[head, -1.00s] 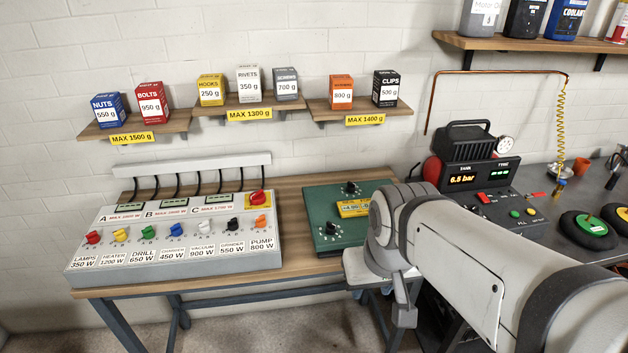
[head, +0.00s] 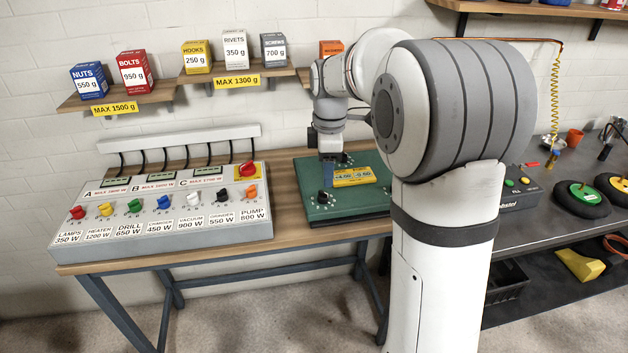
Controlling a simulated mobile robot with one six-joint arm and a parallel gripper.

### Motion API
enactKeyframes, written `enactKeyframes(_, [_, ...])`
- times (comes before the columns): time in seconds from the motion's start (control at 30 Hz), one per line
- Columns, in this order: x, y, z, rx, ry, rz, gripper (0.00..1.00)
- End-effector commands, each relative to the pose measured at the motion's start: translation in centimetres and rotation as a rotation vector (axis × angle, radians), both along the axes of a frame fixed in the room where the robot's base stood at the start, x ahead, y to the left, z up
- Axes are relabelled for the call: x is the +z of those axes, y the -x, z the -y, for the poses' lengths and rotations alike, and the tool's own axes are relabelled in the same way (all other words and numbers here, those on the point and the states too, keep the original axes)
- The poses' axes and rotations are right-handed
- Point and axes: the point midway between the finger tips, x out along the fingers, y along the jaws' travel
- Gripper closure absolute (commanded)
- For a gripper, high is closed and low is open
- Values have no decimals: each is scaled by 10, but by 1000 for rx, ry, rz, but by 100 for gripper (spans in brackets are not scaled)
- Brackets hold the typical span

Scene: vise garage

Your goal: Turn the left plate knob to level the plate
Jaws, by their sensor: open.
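The green plate (head: 312,212) lies on the wooden bench. It carries a black knob with white dial marks (head: 323,197) at its front left. A yellow readout (head: 354,176) with small digits sits on the plate, too small to read surely. My gripper (head: 328,180) points down over the plate, behind the front-left knob and left of the readout. It is open, with nothing seen between its fingers. Whether its tips touch the plate is unclear. The plate's rear knob is mostly hidden behind my gripper. My arm covers the plate's right side.
A grey switch panel (head: 165,236) with coloured knobs stands on the bench left of the plate. Shelves with weighed boxes, such as the red bolts box (head: 131,73), hang above. A dark bench with wheels (head: 583,200) is at the right. Bare wood (head: 290,232) shows between panel and plate.

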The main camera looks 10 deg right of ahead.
Motion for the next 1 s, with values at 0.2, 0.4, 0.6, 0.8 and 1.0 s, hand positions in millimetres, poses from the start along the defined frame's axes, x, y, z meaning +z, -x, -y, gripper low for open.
enactKeyframes(0.2, [-22,-35,0,202,3,-31,52])
enactKeyframes(0.4, [-43,-37,1,228,3,-37,52])
enactKeyframes(0.6, [-76,-36,1,225,3,-37,52])
enactKeyframes(0.8, [-96,-37,1,224,3,-34,52])
enactKeyframes(1.0, [-100,-37,1,223,3,-33,52])
